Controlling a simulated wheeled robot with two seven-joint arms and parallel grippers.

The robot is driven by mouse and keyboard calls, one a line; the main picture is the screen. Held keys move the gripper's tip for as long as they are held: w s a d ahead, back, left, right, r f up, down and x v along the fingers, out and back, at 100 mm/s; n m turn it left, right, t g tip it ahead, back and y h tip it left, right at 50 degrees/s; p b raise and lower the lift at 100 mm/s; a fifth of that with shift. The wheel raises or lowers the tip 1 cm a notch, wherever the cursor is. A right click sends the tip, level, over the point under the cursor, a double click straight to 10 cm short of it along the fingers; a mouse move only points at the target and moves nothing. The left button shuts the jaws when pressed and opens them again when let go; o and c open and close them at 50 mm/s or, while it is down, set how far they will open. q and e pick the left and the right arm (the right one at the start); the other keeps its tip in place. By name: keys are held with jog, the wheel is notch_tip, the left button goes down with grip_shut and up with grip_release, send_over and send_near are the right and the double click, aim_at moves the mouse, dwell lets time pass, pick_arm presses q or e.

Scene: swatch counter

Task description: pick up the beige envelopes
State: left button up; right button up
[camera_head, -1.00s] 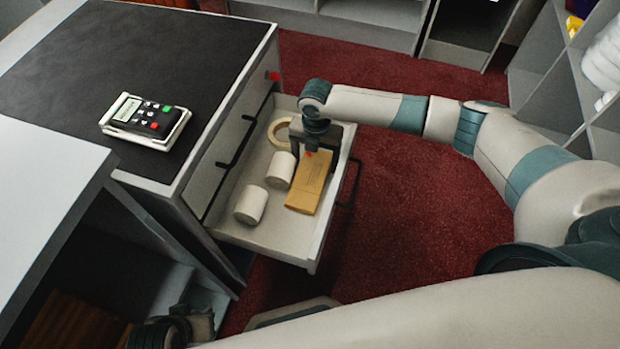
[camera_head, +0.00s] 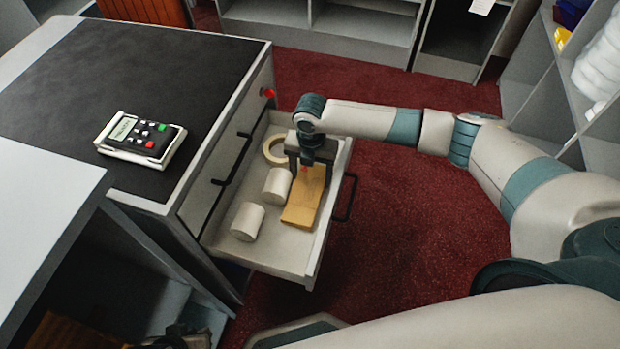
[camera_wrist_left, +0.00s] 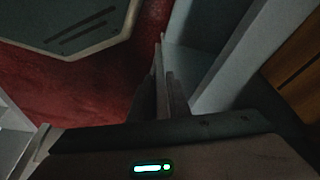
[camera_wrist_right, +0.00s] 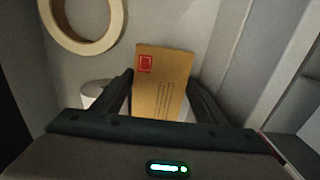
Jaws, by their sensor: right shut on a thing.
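The beige envelopes (camera_head: 299,215) lie as a tan stack in the open drawer, along its right side. In the right wrist view their top face (camera_wrist_right: 163,80) shows a red square mark and lines of print. My right gripper (camera_head: 304,168) is over their far part, pointing down. Its fingers (camera_wrist_right: 162,82) are shut on the envelopes, one on each side. The stack still appears to be down in the drawer; any gap beneath is hidden. My left gripper (camera_wrist_left: 165,85) has its fingers close together with nothing visible between them; only its edge shows at the bottom of the head view.
The drawer (camera_head: 265,257) also holds a tape ring (camera_head: 267,152) and two white rolls (camera_head: 277,186) (camera_head: 247,222) left of the envelopes. A card terminal (camera_head: 140,140) sits on the dark counter (camera_head: 120,75). Red floor right of the drawer is clear.

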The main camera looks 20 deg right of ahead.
pick_arm(q)
jog(key=shift+s+a+f+g+p, duration=0.1)
jog(key=shift+a+f+g+p, duration=0.3)
jog(key=shift+a+f+p, duration=0.3)
pick_arm(e)
notch_tip(320, 180, up, 18)
jog(key=shift+f, duration=0.25)
pick_arm(q)
jog(key=shift+s+r, duration=0.1)
jog(key=shift+s, duration=0.1)
jog(key=shift+c, duration=0.2)
